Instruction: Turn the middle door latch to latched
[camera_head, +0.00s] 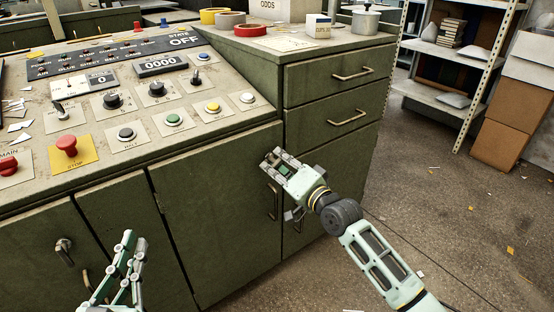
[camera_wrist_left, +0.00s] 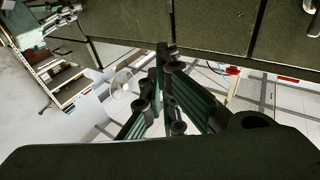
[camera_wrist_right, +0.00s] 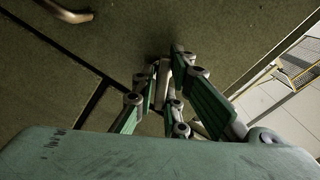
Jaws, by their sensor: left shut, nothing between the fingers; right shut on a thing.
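My right gripper (camera_head: 272,158) is at the upper right corner of the wide green cabinet door (camera_head: 225,215). In the right wrist view its fingers (camera_wrist_right: 167,62) are closed around a small pale metal piece (camera_wrist_right: 163,80), the middle door latch; the fingers hide most of it, and its turn angle cannot be told. My left gripper (camera_head: 134,242) is shut and empty, in front of the narrower door at lower left. In the left wrist view its fingertips (camera_wrist_left: 165,50) meet below the cabinet front.
Another latch (camera_head: 63,247) sits on the left door. A bar handle (camera_head: 272,200) is just below my right gripper; it may also be the curved bar in the right wrist view. The control panel with a red stop button (camera_head: 67,145) lies above the doors. Floor at right is open.

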